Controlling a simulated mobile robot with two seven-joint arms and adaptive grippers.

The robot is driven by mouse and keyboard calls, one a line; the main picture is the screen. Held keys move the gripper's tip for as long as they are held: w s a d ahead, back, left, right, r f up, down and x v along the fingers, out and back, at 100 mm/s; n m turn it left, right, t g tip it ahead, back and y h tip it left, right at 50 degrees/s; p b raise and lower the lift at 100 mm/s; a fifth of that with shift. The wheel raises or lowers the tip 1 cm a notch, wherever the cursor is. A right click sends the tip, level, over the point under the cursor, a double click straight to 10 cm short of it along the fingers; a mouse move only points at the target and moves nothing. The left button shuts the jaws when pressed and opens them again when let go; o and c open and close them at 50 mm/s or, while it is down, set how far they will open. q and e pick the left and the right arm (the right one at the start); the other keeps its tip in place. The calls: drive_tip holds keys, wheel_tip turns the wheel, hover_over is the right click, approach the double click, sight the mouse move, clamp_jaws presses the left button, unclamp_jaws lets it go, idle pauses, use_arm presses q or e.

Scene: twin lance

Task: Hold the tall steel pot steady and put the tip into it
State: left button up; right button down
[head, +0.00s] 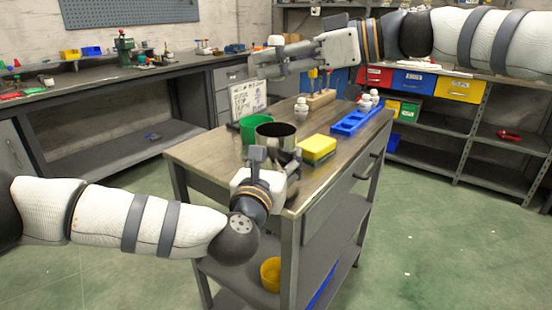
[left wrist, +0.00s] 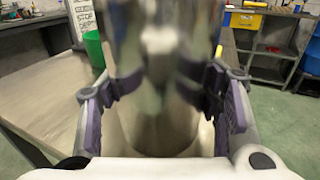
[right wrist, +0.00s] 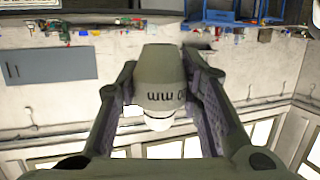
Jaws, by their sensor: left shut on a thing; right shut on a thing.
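The tall steel pot (head: 277,134) stands upright near the front of the cart's top. My left gripper (head: 262,158) is shut on its near side; the left wrist view shows the pot (left wrist: 155,45) between both fingers (left wrist: 160,85). My right gripper (head: 278,60) is above the cart, higher than the pot and apart from it. It is shut on the tip, a grey tapered piece with dark lettering and a white end (right wrist: 160,85). In the head view the tip's white end (head: 276,40) shows above the fingers. The pot's bottom is hidden behind my left gripper.
A green container (head: 255,128) stands beside the pot, with a yellow block (head: 317,148) to its right. A blue tray (head: 352,122), white knobbed pieces (head: 301,109), a wooden tool block (head: 319,98) and a lettered sign (head: 246,98) stand farther back.

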use_arm(q)
drive_tip(key=shift+s, duration=0.15)
use_arm(e)
drive_tip(key=shift+s+f, duration=0.15)
drive_tip(key=shift+f, duration=6.3)
use_arm(q)
drive_tip(key=shift+r, duration=0.1)
use_arm(e)
drive_tip(key=c, duration=1.2)
unclamp_jaws()
drive_tip(key=shift+o, duration=0.8)
drive_tip(key=shift+s+a+f, duration=0.1)
drive_tip(key=shift+s+a, duration=0.05)
use_arm(q)
drive_tip(key=shift+w+f, duration=0.2)
use_arm(e)
drive_tip(key=r+v, duration=0.2)
drive_tip(key=v, duration=1)
drive_tip(key=shift+r, duration=0.25)
